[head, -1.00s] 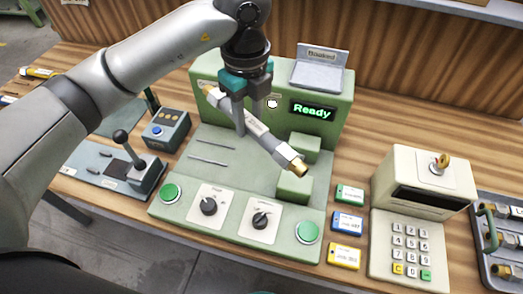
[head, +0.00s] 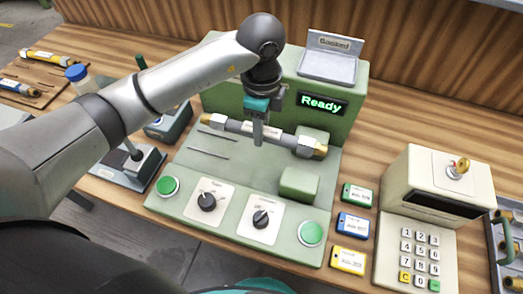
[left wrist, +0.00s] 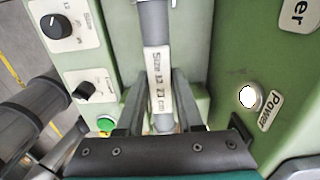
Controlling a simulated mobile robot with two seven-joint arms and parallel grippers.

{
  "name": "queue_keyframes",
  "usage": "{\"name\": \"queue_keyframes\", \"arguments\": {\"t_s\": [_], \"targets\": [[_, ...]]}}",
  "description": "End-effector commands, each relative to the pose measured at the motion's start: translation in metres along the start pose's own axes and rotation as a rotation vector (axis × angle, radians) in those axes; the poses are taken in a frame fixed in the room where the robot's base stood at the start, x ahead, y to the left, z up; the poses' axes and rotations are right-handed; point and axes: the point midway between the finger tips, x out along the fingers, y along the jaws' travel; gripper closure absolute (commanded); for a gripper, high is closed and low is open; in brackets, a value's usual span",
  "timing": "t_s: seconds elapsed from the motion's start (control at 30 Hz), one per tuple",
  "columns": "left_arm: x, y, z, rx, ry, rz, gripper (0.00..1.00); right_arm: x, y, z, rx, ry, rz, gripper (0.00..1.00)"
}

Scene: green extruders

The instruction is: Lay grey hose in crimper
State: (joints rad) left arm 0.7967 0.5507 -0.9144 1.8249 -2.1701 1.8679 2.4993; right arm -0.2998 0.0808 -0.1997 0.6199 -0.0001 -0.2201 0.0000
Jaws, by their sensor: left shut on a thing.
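The grey hose (head: 285,138) has brass-coloured end fittings and a white label that reads "Size 12" in the left wrist view (left wrist: 160,85). My left gripper (head: 258,134) is shut on its middle from above; the fingers flank it in the left wrist view (left wrist: 160,118). The hose lies roughly level along the back panel of the green crimper (head: 240,168). Its right end is at the rear green block (head: 313,133); I cannot tell whether they touch. The front green block (head: 298,184) is clear of it. The display (head: 321,103) reads "Ready". My right gripper is out of view.
Two green buttons (head: 311,233) and two black knobs (head: 262,218) are on the crimper's front. Green, blue and yellow cards (head: 352,224) lie to its right, beside a cream keypad machine (head: 420,240). A lever box (head: 135,160) stands left. Other hoses (head: 45,55) lie far left.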

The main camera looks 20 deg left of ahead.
Motion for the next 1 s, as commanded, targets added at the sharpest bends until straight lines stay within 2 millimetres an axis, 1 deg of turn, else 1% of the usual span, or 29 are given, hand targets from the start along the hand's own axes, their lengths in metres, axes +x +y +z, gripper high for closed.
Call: {"name": "queue_keyframes", "arguments": {"t_s": [0.03, 0.1, 0.37, 0.6, 0.87, 1.0], "targets": [[0.013, 0.000, 0.000, -0.002, 0.000, 0.003, 1.00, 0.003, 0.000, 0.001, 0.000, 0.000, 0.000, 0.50], [0.024, 0.000, 0.000, -0.001, -0.001, 0.002, 1.00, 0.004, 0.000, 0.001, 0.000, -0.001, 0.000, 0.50], [0.044, 0.000, 0.000, -0.001, 0.000, 0.000, 1.00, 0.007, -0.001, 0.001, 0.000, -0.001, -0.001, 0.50], [0.078, 0.000, 0.000, 0.000, 0.000, 0.001, 1.00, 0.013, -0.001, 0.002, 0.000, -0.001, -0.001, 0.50], [0.079, -0.001, 0.000, 0.001, 0.001, -0.002, 1.00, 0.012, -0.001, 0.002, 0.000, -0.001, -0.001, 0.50], [0.083, -0.001, 0.000, 0.001, 0.001, -0.001, 1.00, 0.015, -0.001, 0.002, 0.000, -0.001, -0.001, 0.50]]}}
